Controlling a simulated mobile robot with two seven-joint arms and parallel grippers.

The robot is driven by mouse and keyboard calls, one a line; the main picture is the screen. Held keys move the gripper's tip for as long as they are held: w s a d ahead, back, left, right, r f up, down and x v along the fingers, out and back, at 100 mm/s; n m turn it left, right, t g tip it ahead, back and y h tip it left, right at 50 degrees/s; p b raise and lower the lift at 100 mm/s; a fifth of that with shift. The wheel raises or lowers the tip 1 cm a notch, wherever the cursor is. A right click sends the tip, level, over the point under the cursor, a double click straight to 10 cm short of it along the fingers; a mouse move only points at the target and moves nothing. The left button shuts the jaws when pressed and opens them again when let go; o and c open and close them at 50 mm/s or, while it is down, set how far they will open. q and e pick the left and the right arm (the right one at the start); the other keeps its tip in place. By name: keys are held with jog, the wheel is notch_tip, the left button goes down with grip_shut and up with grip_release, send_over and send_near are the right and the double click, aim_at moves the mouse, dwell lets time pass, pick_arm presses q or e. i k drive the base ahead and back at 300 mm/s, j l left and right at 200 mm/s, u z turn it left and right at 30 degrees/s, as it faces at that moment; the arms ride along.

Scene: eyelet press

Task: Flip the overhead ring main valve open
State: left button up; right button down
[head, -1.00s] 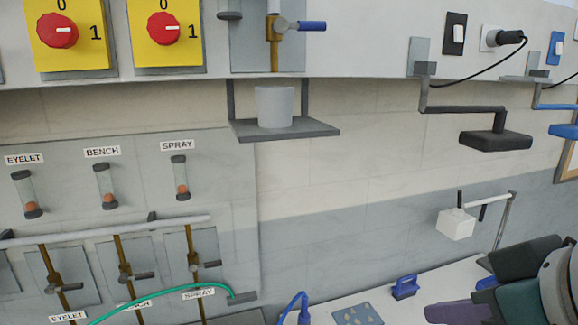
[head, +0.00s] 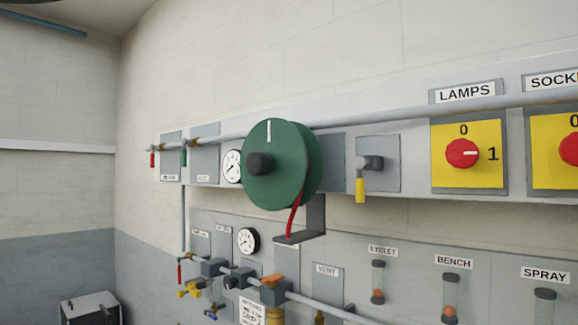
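A grey pipe (head: 400,113) runs along the upper panel in the head view. At its left end hang a small red lever (head: 152,159) and a small green lever (head: 184,157), both pointing down from brass fittings. The labels beneath them are too small to read, so I cannot tell which is the ring main valve. A yellow-handled valve (head: 360,189) hangs down on a grey plate right of the green reel. Neither of my grippers is in view.
A green hose reel (head: 271,165) on a bracket (head: 300,238) juts out near the small levers. Below are gauges, a lower pipe (head: 325,305) with several valves, and sight tubes. The red LAMPS knob (head: 462,153) is at right. A dark-fronted box (head: 90,307) stands lower left.

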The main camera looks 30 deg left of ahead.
aim_at(152, 157)
jog(key=j+u, duration=0.1)
jog(key=u, duration=1.75)
